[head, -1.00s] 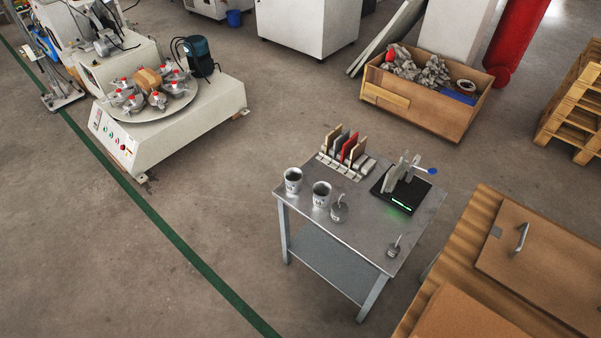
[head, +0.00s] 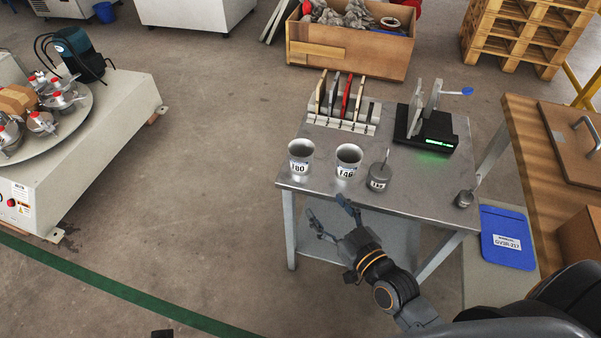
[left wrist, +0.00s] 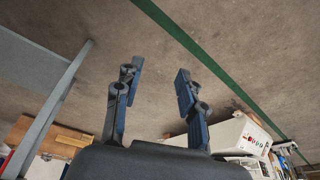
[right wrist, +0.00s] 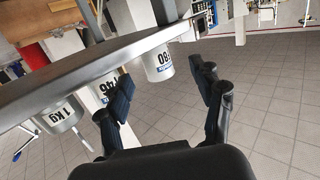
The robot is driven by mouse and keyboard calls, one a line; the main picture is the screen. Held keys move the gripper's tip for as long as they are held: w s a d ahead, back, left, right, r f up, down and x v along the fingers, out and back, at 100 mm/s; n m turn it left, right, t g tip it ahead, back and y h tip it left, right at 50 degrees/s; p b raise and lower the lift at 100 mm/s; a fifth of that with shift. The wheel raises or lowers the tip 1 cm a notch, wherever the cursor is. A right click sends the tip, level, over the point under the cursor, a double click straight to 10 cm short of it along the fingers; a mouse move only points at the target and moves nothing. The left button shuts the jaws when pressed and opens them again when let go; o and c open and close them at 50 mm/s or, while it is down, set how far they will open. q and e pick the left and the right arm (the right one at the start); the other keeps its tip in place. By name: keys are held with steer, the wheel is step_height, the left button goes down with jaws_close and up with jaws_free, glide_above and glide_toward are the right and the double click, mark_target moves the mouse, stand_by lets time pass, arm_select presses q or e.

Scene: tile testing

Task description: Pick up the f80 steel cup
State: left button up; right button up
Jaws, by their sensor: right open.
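The f80 steel cup (head: 301,158) stands upright at the front left corner of the metal table, its label facing me. In the right wrist view the f80 cup (right wrist: 157,66) appears upside down, beyond and between the fingertips. My right gripper (head: 328,208) is open and empty, in front of the table's front edge and apart from the cup. It also shows in the right wrist view (right wrist: 166,80). My left gripper (left wrist: 160,72) is open and empty over bare floor; the cup is not in its view.
A second labelled cup (head: 348,161) stands just right of the f80 cup, then a 1 kg weight (head: 379,178). A tile rack (head: 343,118) and a black device (head: 425,133) stand behind. The metal table's front edge (head: 330,192) lies between gripper and cups.

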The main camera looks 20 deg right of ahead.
mark_target(307, 168)
steer(key=shift+t, duration=0.3)
steer(key=x, duration=0.2)
steer(key=r+x, duration=0.1)
steer(key=x, duration=0.2)
steer(key=d+b+x, duration=0.1)
steer(key=x, duration=0.2)
steer(key=shift+w+d+r, duration=0.1)
steer(key=shift+w+r, duration=0.1)
steer(key=x, duration=0.2)
steer(key=b+x, duration=0.1)
steer(key=x, duration=0.2)
steer(key=shift+w+d+r, duration=0.15)
steer(key=shift+w, duration=0.2)
arm_select(q)
steer(key=v, duration=0.7)
steer(key=shift+w+r+t, duration=0.2)
steer(key=shift+r+t, duration=0.1)
arm_select(e)
steer(key=c, duration=1)
